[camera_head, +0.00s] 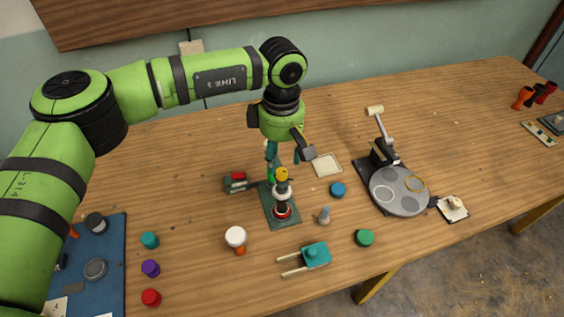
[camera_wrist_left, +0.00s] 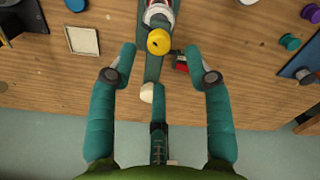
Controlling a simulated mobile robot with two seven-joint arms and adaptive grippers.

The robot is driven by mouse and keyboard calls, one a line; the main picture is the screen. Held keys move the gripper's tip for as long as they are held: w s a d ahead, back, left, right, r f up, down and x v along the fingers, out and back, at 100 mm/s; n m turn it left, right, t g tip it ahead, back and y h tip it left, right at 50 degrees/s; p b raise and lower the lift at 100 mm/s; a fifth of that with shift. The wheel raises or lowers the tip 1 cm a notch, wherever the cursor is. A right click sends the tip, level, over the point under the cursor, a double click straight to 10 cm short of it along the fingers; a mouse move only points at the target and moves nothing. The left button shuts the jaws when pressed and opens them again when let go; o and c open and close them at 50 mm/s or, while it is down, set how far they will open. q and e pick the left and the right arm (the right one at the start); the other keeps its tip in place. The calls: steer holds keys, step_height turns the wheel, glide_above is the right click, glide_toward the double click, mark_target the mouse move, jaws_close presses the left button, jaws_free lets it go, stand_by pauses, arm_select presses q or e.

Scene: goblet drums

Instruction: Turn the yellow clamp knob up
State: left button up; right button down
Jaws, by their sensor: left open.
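The yellow clamp knob (camera_head: 282,174) sits at the top of a small upright device on a dark green base plate (camera_head: 270,208), with a white collar below it and a red ring near the plate. My left gripper (camera_head: 271,165) hangs over the device from above, its teal fingers partly hidden against it. In the left wrist view the fingers are spread apart and empty, and the yellow knob (camera_wrist_left: 158,41) shows between and just beyond the fingertips (camera_wrist_left: 160,52). I cannot tell whether any finger touches it. My right gripper is out of view.
A grey round plate (camera_head: 399,191) with a lever stands farther right.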

mark_target(282, 171)
arm_select(q)
step_height(282, 171, down, 4)
steer(key=shift+r+p, duration=0.2)
steer(key=shift+p, duration=0.45)
steer(key=shift+f, duration=0.55)
jaws_close()
